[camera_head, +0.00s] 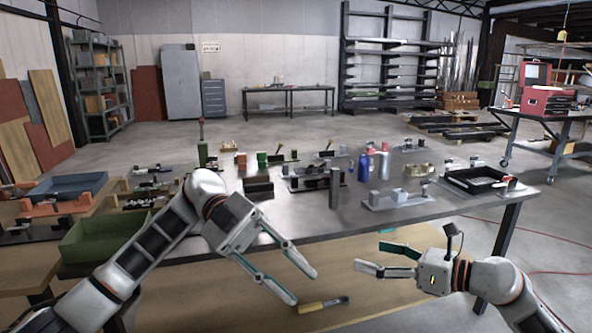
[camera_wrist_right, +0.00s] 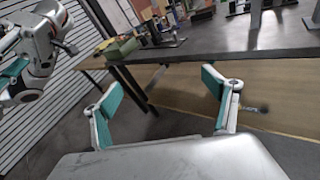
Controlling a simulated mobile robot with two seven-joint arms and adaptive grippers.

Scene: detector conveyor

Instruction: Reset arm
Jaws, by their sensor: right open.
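My left gripper (camera_head: 305,288) reaches over the near edge of the worktable, with its two long fingers parted and nothing between them. My right gripper (camera_head: 370,256) is in front of the table at the right, with its fingers apart and empty. In the right wrist view, both teal-padded fingers of this gripper (camera_wrist_right: 160,82) stand wide apart. A yellow-handled tool with a dark end (camera_head: 322,304) shows just below the left fingertips, apart from them; its support is unclear.
A red toolbox (camera_head: 547,100) stands on a cart.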

